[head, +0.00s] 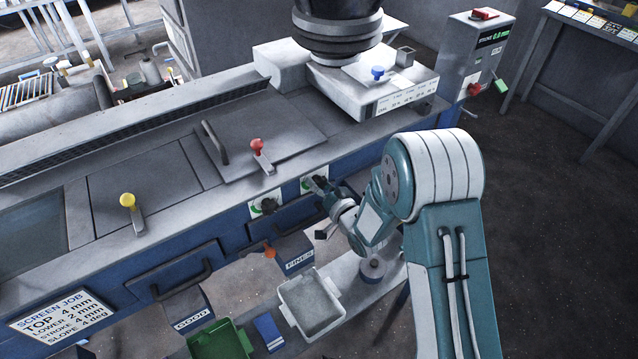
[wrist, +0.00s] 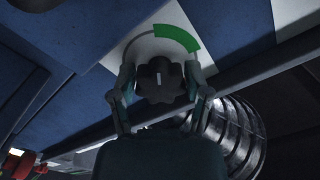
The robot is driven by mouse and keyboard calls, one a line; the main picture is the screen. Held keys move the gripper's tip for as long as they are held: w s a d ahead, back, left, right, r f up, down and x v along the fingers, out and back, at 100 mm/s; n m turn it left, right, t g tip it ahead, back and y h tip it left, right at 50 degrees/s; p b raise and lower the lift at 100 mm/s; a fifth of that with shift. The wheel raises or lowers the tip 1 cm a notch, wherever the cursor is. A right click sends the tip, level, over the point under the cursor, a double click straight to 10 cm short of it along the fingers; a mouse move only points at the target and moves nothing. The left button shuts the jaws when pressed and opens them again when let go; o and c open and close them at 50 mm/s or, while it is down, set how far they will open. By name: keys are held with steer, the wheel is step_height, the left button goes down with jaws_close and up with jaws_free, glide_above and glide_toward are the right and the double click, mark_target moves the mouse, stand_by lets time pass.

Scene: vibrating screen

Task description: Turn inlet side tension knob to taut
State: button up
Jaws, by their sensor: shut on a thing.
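A black lobed knob (wrist: 160,80) sits on a white plate (wrist: 145,50) on the blue machine side. A grey arc with a green segment (wrist: 178,37) at its upper right runs around it. The knob's white pointer line stands nearly upright in the wrist view, close to the left end of the green. My gripper (wrist: 161,92) is shut on the knob, a finger on either side. In the head view my gripper (head: 321,186) reaches the right-hand knob plate (head: 307,184) and hides most of that knob. A second dark knob (head: 268,206) on a similar plate is to the left.
A red-topped lever (head: 257,147) and a yellow-topped lever (head: 128,202) stand on the deck above. Below are an orange-ended handle (head: 269,250), a FINES chute (head: 295,256), a grey bin (head: 312,302) and a green bin (head: 220,342). A control box (head: 478,60) stands at upper right.

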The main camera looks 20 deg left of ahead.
steer(key=m, duration=0.5)
steer(key=shift+w+m, duration=0.1)
steer(key=shift+m, duration=0.3)
steer(key=shift+d+f, duration=0.1)
stand_by(0.3)
steer(key=o, duration=1.2)
steer(key=shift+c, duration=0.2)
steer(key=v, duration=1.2)
